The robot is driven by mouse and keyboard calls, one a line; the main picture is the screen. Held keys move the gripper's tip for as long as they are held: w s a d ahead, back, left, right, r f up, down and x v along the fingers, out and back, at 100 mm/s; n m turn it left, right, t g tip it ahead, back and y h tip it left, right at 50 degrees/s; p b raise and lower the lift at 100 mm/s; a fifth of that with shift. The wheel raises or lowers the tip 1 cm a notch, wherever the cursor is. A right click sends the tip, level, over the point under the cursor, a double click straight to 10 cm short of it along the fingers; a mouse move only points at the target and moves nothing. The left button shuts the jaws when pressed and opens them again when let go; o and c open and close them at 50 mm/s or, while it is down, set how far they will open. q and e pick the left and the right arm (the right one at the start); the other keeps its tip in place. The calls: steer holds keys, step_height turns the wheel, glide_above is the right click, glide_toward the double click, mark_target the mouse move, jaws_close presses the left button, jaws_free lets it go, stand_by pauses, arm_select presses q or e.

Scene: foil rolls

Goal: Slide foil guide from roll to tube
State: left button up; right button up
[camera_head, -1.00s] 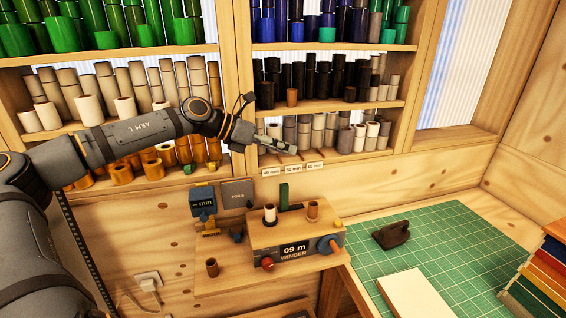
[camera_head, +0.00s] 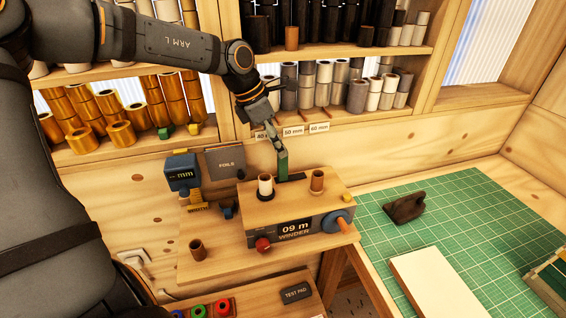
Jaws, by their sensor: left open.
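The winder (camera_head: 296,228) is a wooden-topped box with a display reading 09 m. A pale roll (camera_head: 265,187) stands upright on its left side, and a brown tube (camera_head: 317,180) stands upright on its right. The green foil guide (camera_head: 282,164) stands behind and between them, at the left part of a dark rail (camera_head: 294,178), nearer the roll. My left gripper (camera_head: 276,145) is open and points down at the guide's top. Whether its fingers touch or straddle the guide I cannot tell. My right gripper is not in view.
A blue width gauge (camera_head: 182,172) and a brown tube (camera_head: 198,250) are to the left. Shelves of rolls stand behind. A green cutting mat (camera_head: 450,220) lies at right.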

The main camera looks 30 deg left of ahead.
mark_target(283, 165)
arm_select(q)
steer(key=shift+p+x, duration=0.35)
steer(key=shift+x, duration=0.8)
steer(key=shift+d+f, duration=0.3)
steer(key=shift+f, duration=0.05)
steer(key=shift+w+f, duration=0.1)
steer(key=shift+f, duration=0.2)
steer(key=c, duration=0.7)
jaws_close()
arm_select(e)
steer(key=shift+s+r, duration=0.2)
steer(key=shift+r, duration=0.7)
